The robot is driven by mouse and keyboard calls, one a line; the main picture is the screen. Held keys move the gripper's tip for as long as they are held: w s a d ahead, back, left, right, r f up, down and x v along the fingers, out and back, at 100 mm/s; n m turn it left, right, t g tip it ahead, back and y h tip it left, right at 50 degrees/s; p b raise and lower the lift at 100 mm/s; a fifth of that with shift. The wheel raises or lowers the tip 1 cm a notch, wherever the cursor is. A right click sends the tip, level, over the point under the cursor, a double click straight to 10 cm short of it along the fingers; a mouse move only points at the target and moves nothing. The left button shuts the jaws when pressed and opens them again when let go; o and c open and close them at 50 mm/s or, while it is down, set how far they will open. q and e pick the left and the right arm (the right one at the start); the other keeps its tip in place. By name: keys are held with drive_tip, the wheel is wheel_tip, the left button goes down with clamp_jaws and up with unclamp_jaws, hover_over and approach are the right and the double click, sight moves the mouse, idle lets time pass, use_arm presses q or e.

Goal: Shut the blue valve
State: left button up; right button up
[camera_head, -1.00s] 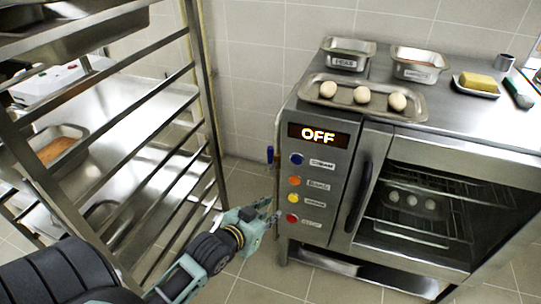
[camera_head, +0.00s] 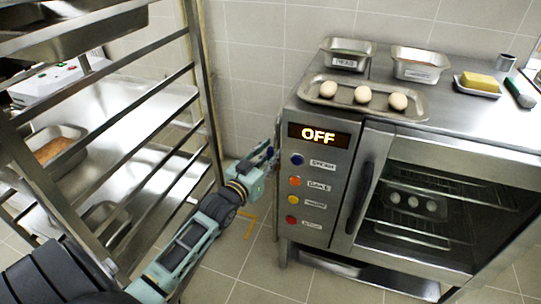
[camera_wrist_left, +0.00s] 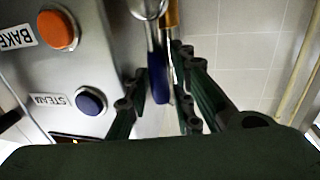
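The blue valve handle (camera_wrist_left: 158,85) hangs lengthwise in the left wrist view, next to a brass-coloured pipe (camera_wrist_left: 172,14) at the oven's side. My left gripper (camera_wrist_left: 160,98) is open, with one dark finger to the left of the handle and the other to the right. Gaps show beside the handle. In the head view my left gripper (camera_head: 264,157) is at the oven's left side, level with the upper buttons, and mostly covers the valve. My right gripper is not in view.
The oven (camera_head: 330,190) has a column of coloured buttons on its front and an OFF display (camera_head: 319,135). A metal rack (camera_head: 205,90) stands close on the left of my arm. A tray (camera_head: 322,88) with eggs lies on top of the oven.

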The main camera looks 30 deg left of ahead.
use_arm(q)
drive_tip(key=shift+w, duration=0.3)
clamp_jaws()
idle(0.3)
